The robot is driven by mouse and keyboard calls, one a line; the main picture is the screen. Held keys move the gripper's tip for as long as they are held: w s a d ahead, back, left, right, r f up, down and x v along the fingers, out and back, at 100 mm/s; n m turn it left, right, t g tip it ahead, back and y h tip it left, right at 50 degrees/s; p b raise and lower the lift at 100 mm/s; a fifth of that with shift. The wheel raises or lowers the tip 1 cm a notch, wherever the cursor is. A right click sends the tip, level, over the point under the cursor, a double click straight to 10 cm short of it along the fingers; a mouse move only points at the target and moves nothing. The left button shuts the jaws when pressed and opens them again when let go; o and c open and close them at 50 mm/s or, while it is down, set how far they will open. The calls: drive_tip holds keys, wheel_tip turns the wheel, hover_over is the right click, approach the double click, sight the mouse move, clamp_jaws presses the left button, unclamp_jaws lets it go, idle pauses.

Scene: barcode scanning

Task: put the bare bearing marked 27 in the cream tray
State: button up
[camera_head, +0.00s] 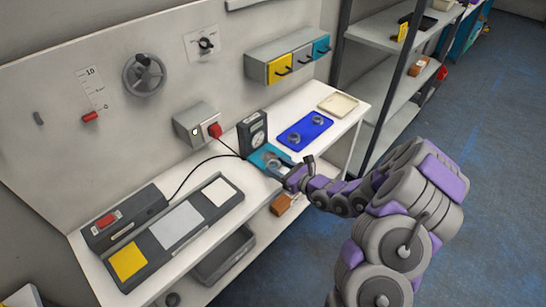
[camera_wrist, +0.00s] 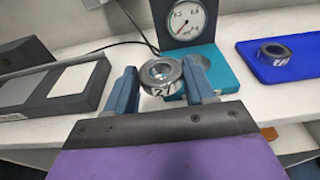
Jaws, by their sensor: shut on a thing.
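A bare metal bearing (camera_wrist: 161,72) with a dark-on-white mark that looks like 27 sits between the fingers of my gripper (camera_wrist: 160,84) in the wrist view. My gripper is shut on it and holds it in front of the teal base of the gauge stand; how far above the bench it is, I cannot tell. In the head view my gripper (camera_head: 286,172) is at the bench's front edge beside the teal base. The cream tray (camera_head: 338,104) lies at the far right end of the bench and looks empty. It is not in the wrist view.
The gauge stand (camera_head: 252,134) with its teal base (camera_wrist: 222,72) is close behind the bearing. A blue mat (camera_head: 322,134) with bearings lies between it and the tray; one marked bearing (camera_wrist: 273,53) shows in the wrist view. A grey panel unit (camera_head: 150,238) is left.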

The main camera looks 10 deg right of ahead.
drive_tip(key=b, duration=0.1)
hover_over(274, 156)
drive_tip(key=s, duration=0.2)
drive_tip(key=shift+s+a+f, duration=0.2)
drive_tip(key=shift+f, duration=0.2)
drive_tip(key=shift+w+f+b, duration=0.2)
drive_tip(key=shift+f+b, duration=0.05)
drive_tip(key=shift+f, duration=0.55)
drive_tip(key=shift+w+f+b, duration=0.2)
drive_tip(key=shift+f+b, duration=0.05)
drive_tip(key=shift+f, duration=0.5)
drive_tip(key=shift+f, duration=0.15)
drive_tip(key=o, duration=1.2)
drive_tip(key=shift+f, duration=0.1)
